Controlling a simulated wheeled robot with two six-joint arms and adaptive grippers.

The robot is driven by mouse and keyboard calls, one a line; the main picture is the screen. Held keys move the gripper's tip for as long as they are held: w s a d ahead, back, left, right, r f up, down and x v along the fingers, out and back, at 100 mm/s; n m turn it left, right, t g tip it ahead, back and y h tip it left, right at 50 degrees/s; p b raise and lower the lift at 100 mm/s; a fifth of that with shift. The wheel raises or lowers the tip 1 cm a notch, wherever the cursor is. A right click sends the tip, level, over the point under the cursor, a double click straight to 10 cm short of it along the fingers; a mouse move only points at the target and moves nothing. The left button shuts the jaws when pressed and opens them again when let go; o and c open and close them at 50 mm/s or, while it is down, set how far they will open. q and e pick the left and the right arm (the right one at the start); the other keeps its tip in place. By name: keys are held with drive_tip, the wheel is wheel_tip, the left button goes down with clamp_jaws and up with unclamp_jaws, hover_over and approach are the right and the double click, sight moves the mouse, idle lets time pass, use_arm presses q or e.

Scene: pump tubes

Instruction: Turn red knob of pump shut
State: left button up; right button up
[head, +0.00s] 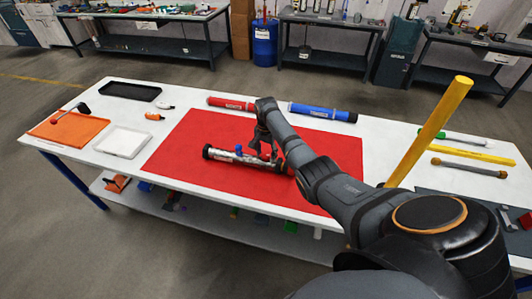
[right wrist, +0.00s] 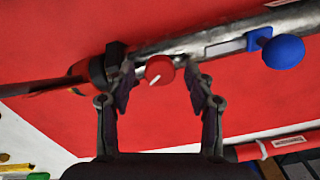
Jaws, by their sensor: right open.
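The pump, a silver tube with dark fittings (head: 226,156), lies across the red mat. It also shows in the right wrist view (right wrist: 222,42), running diagonally. Its red knob (right wrist: 159,70) is round with a white line slanting from lower left to upper right. The blue knob (right wrist: 283,52) sits farther right along the tube in that view and on the tube's left part in the head view (head: 239,149). My right gripper (right wrist: 158,82) points at the pump, its open fingers on either side of the red knob. Visible gaps separate both fingers from the knob. My left gripper is not in view.
The red mat (head: 190,135) covers the middle of the white table. A red tube (head: 230,103) and a blue tube (head: 322,112) lie behind it. A yellow post (head: 443,120) rises at the right. Trays (head: 123,141) occupy the left side.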

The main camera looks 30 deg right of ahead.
clamp_jaws()
idle(0.3)
